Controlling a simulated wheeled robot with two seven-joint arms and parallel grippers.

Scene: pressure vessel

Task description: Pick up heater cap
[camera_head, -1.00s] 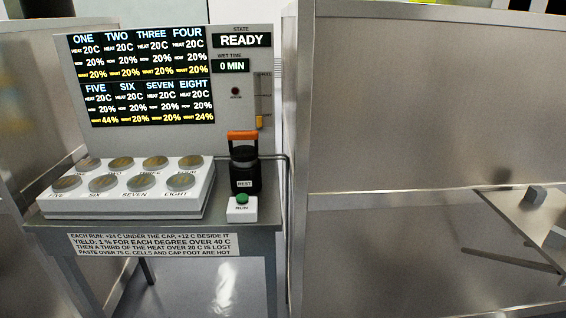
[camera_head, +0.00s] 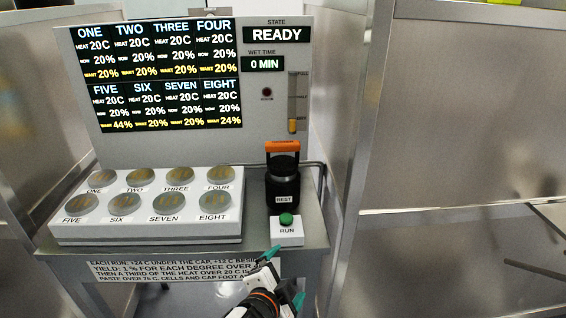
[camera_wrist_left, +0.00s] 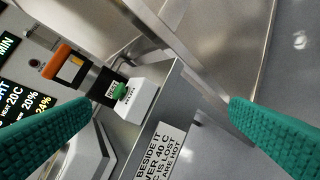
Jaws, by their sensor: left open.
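The heater cap (camera_head: 283,170) is a black cylinder with an orange handle on top. It stands upright at the rest spot marked REST, at the right side of the bench, behind the green RUN button (camera_head: 286,219). The cap also shows tilted in the left wrist view (camera_wrist_left: 84,72), with its orange handle at upper left. My left gripper (camera_head: 287,273) has teal fingers and is open and empty. It is low in front of the bench's front edge, nearer than the button and apart from the cap. My right gripper is out of view.
A white block (camera_head: 150,232) with several numbered round cells stands left of the cap. An upright display panel (camera_head: 225,140) rises behind, reading READY. A metal partition (camera_head: 375,130) stands close on the right. A label sheet (camera_head: 170,268) hangs on the bench front.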

